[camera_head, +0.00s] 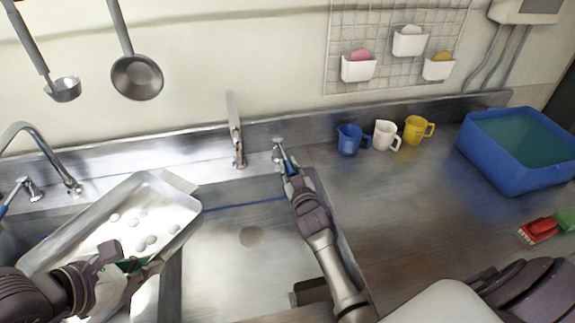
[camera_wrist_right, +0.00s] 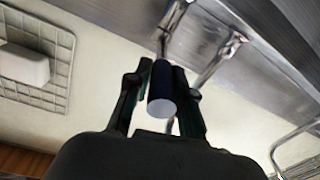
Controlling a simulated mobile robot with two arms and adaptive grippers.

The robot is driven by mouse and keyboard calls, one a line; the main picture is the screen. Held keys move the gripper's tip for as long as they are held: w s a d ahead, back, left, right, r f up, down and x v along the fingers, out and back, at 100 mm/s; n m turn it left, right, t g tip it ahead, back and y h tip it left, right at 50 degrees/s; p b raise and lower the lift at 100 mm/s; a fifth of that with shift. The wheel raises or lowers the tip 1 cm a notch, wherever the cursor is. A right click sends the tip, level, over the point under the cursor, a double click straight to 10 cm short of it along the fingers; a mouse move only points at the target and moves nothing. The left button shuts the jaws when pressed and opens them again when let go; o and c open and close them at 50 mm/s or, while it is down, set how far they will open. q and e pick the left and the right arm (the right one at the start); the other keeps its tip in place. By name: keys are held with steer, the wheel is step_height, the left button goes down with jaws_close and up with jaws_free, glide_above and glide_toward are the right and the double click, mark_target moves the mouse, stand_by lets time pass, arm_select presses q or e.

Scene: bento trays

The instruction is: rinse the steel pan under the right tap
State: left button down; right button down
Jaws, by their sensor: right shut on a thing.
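The steel pan (camera_head: 70,227), a shallow rectangular tray with several pale round spots inside, is at the left over the left basin. My left gripper (camera_head: 122,264) is at its near side; its fingertips are partly hidden, and I cannot tell whether they grip the rim. The right tap (camera_head: 236,140) stands at the back of the sink, to the right of the pan. Its blue-ended lever (camera_head: 287,165) is between the fingers of my right gripper (camera_head: 291,171). In the right wrist view, the fingers (camera_wrist_right: 160,98) close around the dark blue lever end (camera_wrist_right: 161,90). I see no water stream.
The right basin (camera_head: 215,265) is empty below the right tap. A curved left tap (camera_head: 45,140) stands behind the pan. Blue, white and yellow jugs (camera_head: 386,135), a blue tub (camera_head: 500,168) and a red brush (camera_head: 540,229) are on the right counter. Ladles hang above.

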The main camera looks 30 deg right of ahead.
arm_select(q)
steer(key=shift+r+p, duration=0.45)
steer(key=shift+r, duration=0.45)
arm_select(e)
steer(key=shift+d+r+n+y, duration=0.35)
steer(key=shift+d+n+y, duration=0.05)
steer(key=shift+d, duration=0.1)
arm_select(q)
steer(key=shift+d+r, duration=0.1)
steer(key=shift+r, duration=0.15)
steer(key=shift+r+p, duration=0.2)
steer(key=shift+p, duration=0.2)
arm_select(e)
steer(key=d+y, duration=0.1)
steer(key=d+n+y, duration=0.1)
steer(key=shift+s+f+n+y, duration=0.1)
steer(key=shift+f+n+y, duration=0.15)
steer(key=shift+n+y, duration=0.05)
steer(key=c, duration=1.3)
jaws_free()
arm_select(q)
steer(key=shift+w+f, duration=0.1)
steer(key=shift+w, duration=0.1)
arm_select(e)
steer(key=shift+o, duration=1.4)
steer(key=shift+f, duration=0.15)
arm_select(q)
steer(key=shift+s, duration=0.1)
